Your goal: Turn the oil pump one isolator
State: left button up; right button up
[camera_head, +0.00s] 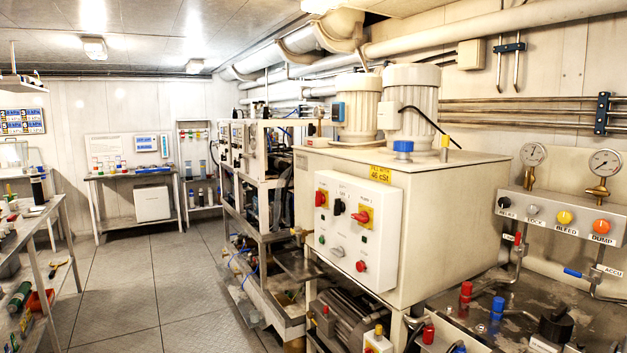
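A white control box (343,240) is mounted on the front of a large cream oil tank (430,215). The right isolator's handle looks slanted; the left one's angle is too small to tell. The lettering by them is too small to read, so I cannot tell which is oil pump one. A black knob (338,207) sits between them. Neither of my grippers is in view.
A red button (361,266) and a grey knob (338,251) sit low on the box. Valves and gauges (604,163) stand at the right. An equipment rack (265,180) stands beyond the tank. The floor (150,290) at left centre is clear, with a workbench (35,240) beside it.

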aim_at(319, 197)
jog(key=i+j, duration=0.25)
jog(key=j, duration=0.15)
jog(key=i+j+z, duration=0.1)
jog(key=i+j, duration=0.35)
jog(key=j, duration=0.3)
jog(key=i+j, duration=0.25)
jog(key=j, duration=0.15)
jog(key=i+j+z, duration=0.1)
jog(key=j, duration=0.3)
jog(key=i, duration=0.1)
